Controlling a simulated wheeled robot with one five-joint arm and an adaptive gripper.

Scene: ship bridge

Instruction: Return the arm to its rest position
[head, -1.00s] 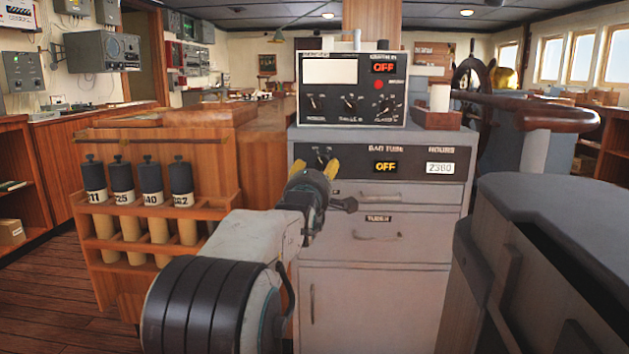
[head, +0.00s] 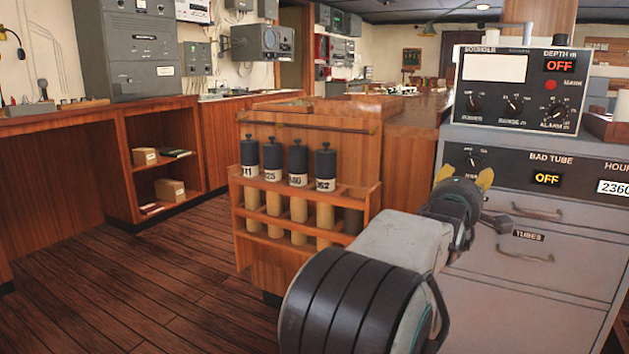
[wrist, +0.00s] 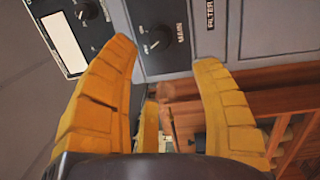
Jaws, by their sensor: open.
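My gripper (head: 464,178) is at the end of my arm, which reaches forward from the lower middle of the head view. Its yellow fingers are apart, with nothing held between them. In the head view it overlaps the left part of the grey cabinet's (head: 500,315) upper panel, near a dark knob (head: 473,158). Whether the fingers touch the panel cannot be told.
A sounder box (head: 515,120) reading OFF stands on the cabinet. Left of it is a wooden rack (head: 262,235) with several dark-capped tubes. Wooden shelves (head: 118,160) and a grey console (head: 128,60) line the left wall. The plank floor (head: 130,290) at left is clear.

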